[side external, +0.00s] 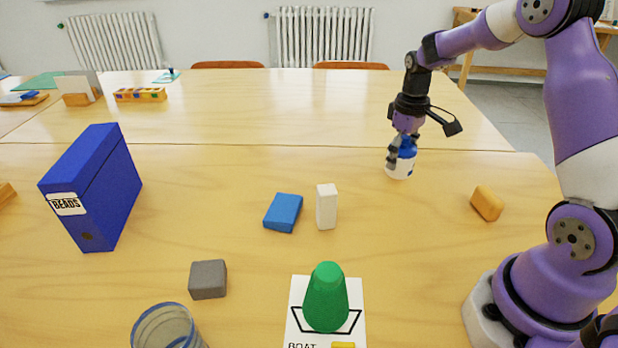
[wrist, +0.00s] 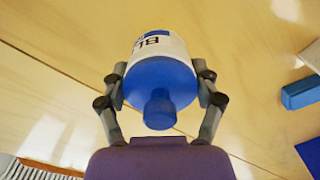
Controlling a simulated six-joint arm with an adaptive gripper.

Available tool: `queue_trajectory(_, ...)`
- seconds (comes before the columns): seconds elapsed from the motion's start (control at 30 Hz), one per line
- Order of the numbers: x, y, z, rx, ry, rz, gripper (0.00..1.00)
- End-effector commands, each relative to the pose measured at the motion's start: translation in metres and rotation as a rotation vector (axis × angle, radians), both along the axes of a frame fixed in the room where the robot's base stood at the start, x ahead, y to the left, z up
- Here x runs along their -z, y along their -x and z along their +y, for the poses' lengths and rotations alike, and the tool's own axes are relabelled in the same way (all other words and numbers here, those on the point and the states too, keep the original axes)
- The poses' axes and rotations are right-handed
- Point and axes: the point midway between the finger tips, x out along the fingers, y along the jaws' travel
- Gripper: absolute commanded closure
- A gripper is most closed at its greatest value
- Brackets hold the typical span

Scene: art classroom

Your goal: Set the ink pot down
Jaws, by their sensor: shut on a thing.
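The ink pot (side external: 401,163) is a small bottle with a white label and blue parts. It is at the right of the side external view, tilted slightly, with its base at or just above the table; I cannot tell whether it touches. In the wrist view the ink pot (wrist: 158,82) shows its blue shoulder and cap toward me, with part of a label reading "BL". My gripper (side external: 402,150) comes down from above and is shut on the pot, a finger on each side. The wrist view shows both fingers of my gripper (wrist: 160,76) against its sides.
An orange block (side external: 487,203) lies to the pot's right. A white block (side external: 326,206) and blue block (side external: 283,212) are left. A green cone (side external: 326,298) stands on a boat card (side external: 297,296). A blue beads box (side external: 95,185), grey block (side external: 208,279) and glass (side external: 168,328) are further left.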

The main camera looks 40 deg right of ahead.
Motion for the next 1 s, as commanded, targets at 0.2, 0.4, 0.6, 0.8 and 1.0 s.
queue_trajectory(0.2,0.018,0.000,0.000,0.000,0.000,-0.001,0.84)
queue_trajectory(0.4,0.018,0.000,0.000,0.000,0.001,-0.001,0.84)
queue_trajectory(0.6,0.021,0.000,0.001,0.000,0.000,-0.001,0.00)
queue_trajectory(0.8,0.021,0.000,0.001,0.000,0.000,-0.001,0.00)
queue_trajectory(1.0,0.021,0.000,0.001,0.000,0.000,-0.001,0.00)
